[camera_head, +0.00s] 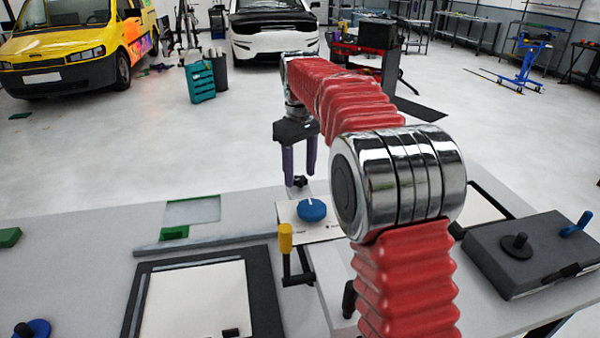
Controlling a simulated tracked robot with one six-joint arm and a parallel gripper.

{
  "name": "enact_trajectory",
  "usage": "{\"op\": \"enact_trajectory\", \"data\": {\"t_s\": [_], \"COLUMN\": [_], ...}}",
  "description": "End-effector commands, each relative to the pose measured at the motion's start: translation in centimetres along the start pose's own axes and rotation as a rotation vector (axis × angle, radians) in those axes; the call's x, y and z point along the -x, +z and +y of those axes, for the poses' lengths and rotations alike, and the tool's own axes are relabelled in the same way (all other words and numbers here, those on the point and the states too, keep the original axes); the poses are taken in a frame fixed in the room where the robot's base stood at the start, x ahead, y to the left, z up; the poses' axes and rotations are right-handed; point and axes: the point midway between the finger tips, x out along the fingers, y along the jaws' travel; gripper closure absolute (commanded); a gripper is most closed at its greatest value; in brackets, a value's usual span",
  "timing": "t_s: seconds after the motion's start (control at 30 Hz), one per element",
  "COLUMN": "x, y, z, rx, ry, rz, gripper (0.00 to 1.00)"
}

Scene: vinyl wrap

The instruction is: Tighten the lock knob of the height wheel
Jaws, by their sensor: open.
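A blue wheel (312,210) with a pale pointer mark sits on a white labelled plate (290,213) near the middle of the bench; the label is too small to read. A small black knob (300,182) stands just behind it, and I cannot tell for certain that it is the lock knob. My gripper (299,176) points down with its two purple fingers apart, one on each side of the black knob as seen from here. I cannot tell whether the fingers touch it. Nothing else shows between the fingers.
A yellow-topped lever (285,240) stands in front of the plate. A black-framed panel (195,300) lies at front left. A dark box (535,255) with a black knob and a blue lever (577,224) stands at right. My red arm hides part of the bench.

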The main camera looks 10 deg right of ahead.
Motion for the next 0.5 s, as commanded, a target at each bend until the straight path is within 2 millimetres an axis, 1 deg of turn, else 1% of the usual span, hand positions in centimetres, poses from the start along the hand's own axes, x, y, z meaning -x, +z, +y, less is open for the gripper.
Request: {"op": "enact_trajectory", "data": {"t_s": [0.13,0.4,0.5], "x": [-0.74,-0.8,-0.79], "y": [0.0,-0.02,-0.02], "z": [-0.02,-0.03,-0.03], "rx": [0.0,0.001,0.001], "ry": [0.0,0.0,0.001], "rz": [0.001,0.001,0.001], "gripper": [0.51,0.51,0.58]}}
